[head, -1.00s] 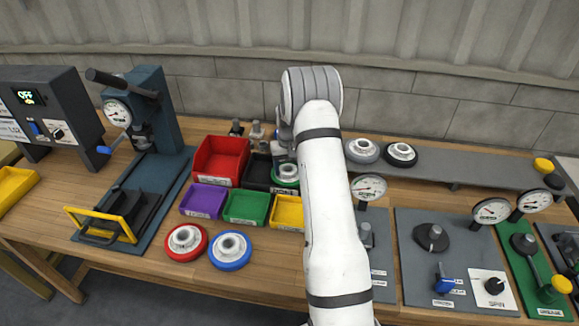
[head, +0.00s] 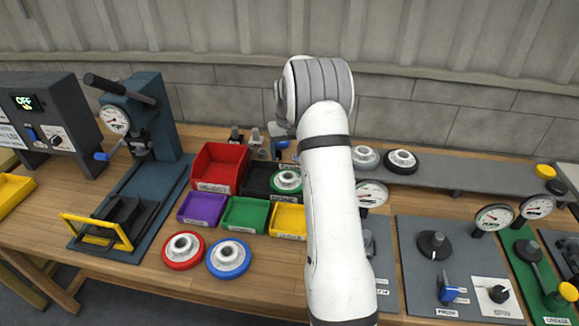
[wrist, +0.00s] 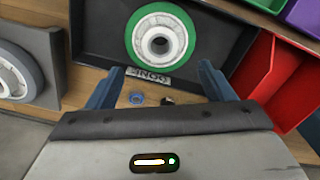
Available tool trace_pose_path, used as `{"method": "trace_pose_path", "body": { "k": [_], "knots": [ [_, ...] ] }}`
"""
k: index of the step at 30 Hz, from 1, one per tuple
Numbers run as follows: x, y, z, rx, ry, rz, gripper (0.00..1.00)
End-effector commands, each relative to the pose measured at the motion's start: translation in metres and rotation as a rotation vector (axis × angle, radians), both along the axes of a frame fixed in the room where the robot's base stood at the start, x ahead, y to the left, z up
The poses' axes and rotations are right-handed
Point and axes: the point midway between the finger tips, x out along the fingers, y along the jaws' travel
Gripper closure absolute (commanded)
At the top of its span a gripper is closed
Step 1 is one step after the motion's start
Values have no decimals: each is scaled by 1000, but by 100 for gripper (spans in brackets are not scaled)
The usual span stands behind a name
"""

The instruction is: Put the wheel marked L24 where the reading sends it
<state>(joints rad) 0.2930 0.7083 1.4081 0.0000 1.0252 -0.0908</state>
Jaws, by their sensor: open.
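A green-rimmed wheel (head: 287,181) with a pale hub lies in the black tray (head: 256,180); it also shows in the wrist view (wrist: 160,42). The tray's label, upside down in the wrist view, reads DONE. My gripper (wrist: 160,84) is open and empty, its blue fingers apart at the tray's labelled edge, clear of the wheel. In the head view the gripper (head: 279,150) is mostly hidden behind my arm. A red-rimmed wheel (head: 183,249) and a blue-rimmed wheel (head: 229,257) lie on the bench front. I cannot read L24 on any wheel.
Red (head: 218,166), purple (head: 202,208), green (head: 245,214) and yellow (head: 288,220) bins surround the black tray. A press (head: 150,120) stands left. Two wheels (head: 402,161) sit on the grey rail (head: 470,176). Gauge stations (head: 450,270) fill the right.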

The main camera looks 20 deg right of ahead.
Motion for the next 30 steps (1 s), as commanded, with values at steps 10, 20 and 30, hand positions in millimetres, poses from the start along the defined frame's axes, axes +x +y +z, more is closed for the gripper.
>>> {"method": "trace_pose_path", "body": {
  "k": [10,20,30],
  "knots": [
    [-11,14,45,-4,-14,12,24],
    [-108,92,132,-23,-98,76,24],
    [-248,156,163,-31,-191,148,24]
  ]
}}
